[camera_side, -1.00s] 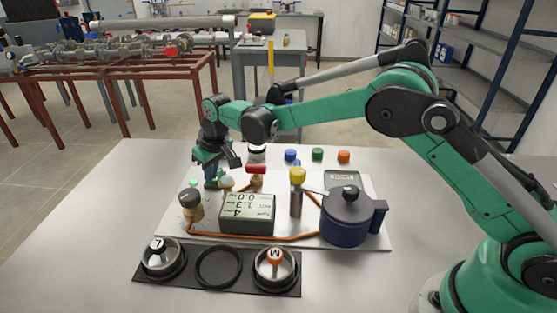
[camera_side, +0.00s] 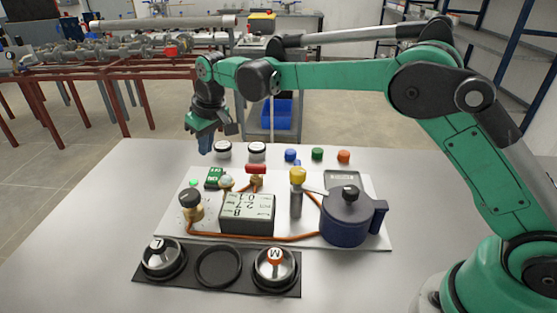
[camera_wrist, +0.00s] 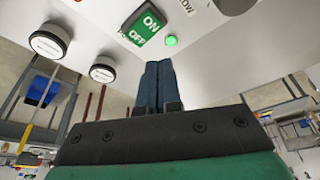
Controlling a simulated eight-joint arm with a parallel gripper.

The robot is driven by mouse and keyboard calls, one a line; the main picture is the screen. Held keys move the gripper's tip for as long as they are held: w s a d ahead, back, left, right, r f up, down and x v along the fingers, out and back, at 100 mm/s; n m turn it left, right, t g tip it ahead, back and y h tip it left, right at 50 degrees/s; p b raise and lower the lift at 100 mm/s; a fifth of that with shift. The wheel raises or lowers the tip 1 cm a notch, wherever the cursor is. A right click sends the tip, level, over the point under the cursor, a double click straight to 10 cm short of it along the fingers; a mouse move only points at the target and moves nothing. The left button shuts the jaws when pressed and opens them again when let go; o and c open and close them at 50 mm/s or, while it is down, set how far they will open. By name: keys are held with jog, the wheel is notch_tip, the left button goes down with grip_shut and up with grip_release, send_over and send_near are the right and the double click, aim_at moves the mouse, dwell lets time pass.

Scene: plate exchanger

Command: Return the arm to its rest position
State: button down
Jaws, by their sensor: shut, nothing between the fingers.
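My green gripper (camera_side: 205,145) hangs pointing down above the back left of the work board (camera_side: 372,205), clear of everything on it. In the wrist view its two blue fingers (camera_wrist: 158,86) are pressed together with nothing between them. The green ON/OFF switch (camera_side: 215,178) lies below and slightly right of my gripper. It also shows in the wrist view (camera_wrist: 143,24), beside a glowing green lamp (camera_wrist: 171,41). My forearm reaches nearly level across the board from the right.

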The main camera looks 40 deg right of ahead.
jog(key=s+d+r+t, duration=0.1)
jog(key=s+d+r, duration=0.1)
jog(key=s, duration=0.3)
jog(key=s+d+r+m+t, duration=0.1)
jog(key=s+d+r, duration=0.2)
jog(key=s, duration=0.3)
jog(key=s+d+r+m+t, duration=0.1)
jog(key=s+d+r, duration=0.1)
jog(key=s+d, duration=0.2)
jog(key=shift+s+r, duration=0.2)
jog(key=shift+s, duration=0.95)
jog(key=shift+m+t+h, duration=0.4)
jog(key=shift+m+t, duration=0.1)
jog(key=s+f, duration=0.1)
jog(key=s, duration=0.1)
jog(key=s+d+f, duration=0.1)
jog(key=s, duration=0.1)
jog(key=s+f, duration=0.1)
jog(key=s, duration=0.1)
jog(key=shift+d+f, duration=0.3)
jog(key=shift+d, duration=0.05)
